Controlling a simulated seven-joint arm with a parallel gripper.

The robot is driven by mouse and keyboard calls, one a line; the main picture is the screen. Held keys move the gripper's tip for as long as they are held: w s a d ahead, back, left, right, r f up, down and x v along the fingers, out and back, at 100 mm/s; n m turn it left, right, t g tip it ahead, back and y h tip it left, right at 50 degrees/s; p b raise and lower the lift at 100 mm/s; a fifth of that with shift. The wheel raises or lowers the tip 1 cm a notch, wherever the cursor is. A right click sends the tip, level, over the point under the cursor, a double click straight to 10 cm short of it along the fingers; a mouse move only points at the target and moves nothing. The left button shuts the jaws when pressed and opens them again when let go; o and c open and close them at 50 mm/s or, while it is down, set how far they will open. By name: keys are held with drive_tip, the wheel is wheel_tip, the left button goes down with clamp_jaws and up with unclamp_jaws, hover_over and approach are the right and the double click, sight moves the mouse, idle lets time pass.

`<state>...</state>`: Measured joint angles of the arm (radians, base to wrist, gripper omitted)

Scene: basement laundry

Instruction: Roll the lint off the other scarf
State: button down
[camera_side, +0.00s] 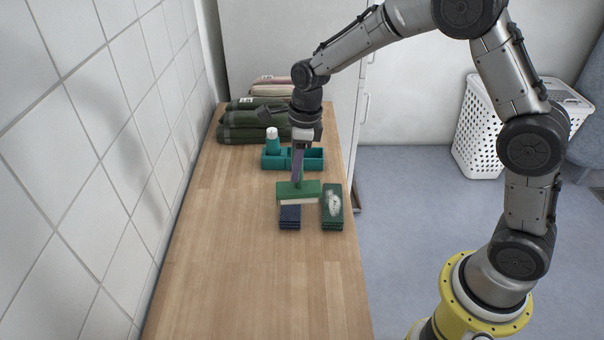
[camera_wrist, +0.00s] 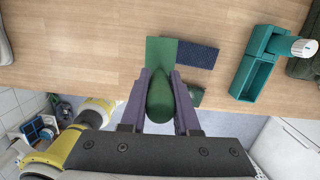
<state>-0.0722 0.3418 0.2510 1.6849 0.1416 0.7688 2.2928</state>
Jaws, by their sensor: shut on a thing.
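My gripper (camera_side: 299,172) has purple fingers shut on the handle of a green lint roller (camera_side: 298,188); the handle shows between the fingers in the wrist view (camera_wrist: 160,98). The roller's head has a pale roll underneath. It hangs over the back part of a folded navy scarf (camera_side: 290,219); I cannot tell if it touches. The navy scarf shows no lint on its visible part, and it also appears in the wrist view (camera_wrist: 197,55). A folded dark green scarf (camera_side: 332,212) lies to its right with a white patch of lint on top. In the wrist view my gripper hides most of the green scarf.
A teal caddy (camera_side: 314,160) stands behind the scarves, with a white-capped teal bottle (camera_side: 272,141) in its left compartment. Folded dark green textiles (camera_side: 240,132) are stacked farther back. A tiled wall (camera_side: 90,150) borders the left. The front of the wooden counter (camera_side: 255,290) is clear.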

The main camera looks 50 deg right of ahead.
drive_tip(key=s+d, duration=0.6)
drive_tip(key=s, duration=0.1)
drive_tip(key=shift+f+m, duration=0.5)
drive_tip(key=shift+f, duration=2.7)
drive_tip(key=shift+w+d, duration=3.95)
drive_tip(key=shift+d, duration=0.9)
drive_tip(key=shift+s+a, duration=3.75)
drive_tip(key=shift+a, duration=0.7)
drive_tip(key=shift+w+d, duration=4.2)
drive_tip(key=shift+s+a, duration=3.8)
drive_tip(key=shift+a, duration=0.7)
wheel_tip(320, 180, up, 8)
drive_tip(key=shift+f, duration=0.15)
